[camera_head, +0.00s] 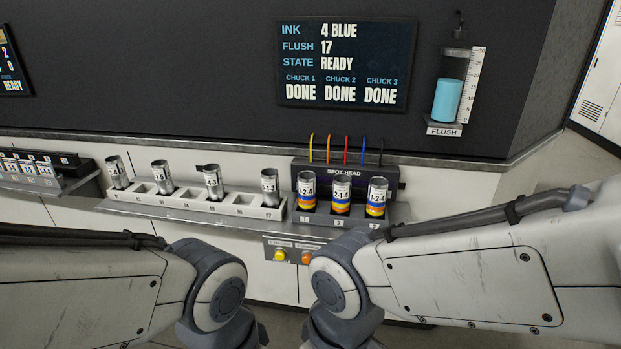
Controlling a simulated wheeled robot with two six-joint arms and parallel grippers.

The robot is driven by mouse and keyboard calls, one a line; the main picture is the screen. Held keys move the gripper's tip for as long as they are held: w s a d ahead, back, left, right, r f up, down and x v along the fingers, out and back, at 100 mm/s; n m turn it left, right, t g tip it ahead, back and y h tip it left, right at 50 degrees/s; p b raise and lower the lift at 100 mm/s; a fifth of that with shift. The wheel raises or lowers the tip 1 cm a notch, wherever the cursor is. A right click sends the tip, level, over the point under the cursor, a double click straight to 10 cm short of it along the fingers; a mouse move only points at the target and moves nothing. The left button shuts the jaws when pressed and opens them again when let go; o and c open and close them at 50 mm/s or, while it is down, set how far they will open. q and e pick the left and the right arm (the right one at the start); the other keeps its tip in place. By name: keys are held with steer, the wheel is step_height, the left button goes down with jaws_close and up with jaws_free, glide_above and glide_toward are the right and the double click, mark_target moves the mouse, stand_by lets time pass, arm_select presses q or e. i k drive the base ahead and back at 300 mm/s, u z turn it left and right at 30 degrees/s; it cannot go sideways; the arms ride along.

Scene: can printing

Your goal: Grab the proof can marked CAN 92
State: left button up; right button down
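No can in view has a readable CAN 92 mark. Three printed cans stand upright in the chucks: the can in chuck 1 (306,191) reads 1-2-4, the can in chuck 2 (341,194) reads 2-1-4, and the can in chuck 3 (377,198) reads 1-2-4. My arms come in from both sides and bend down at the bottom edge. Both grippers are out of view.
The spot head (345,172) with coloured lines is behind the chucks. A yellow button (280,255) and an orange button (306,257) sit below. The wall screen (347,63) reads 4 BLUE, FLUSH 17, READY, all chucks DONE. Another can rack (75,181) is far left.

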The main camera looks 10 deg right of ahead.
mark_target(305, 180)
steer(key=u, duration=0.45)
steer(key=i, duration=1.3)
steer(key=z, duration=0.35)
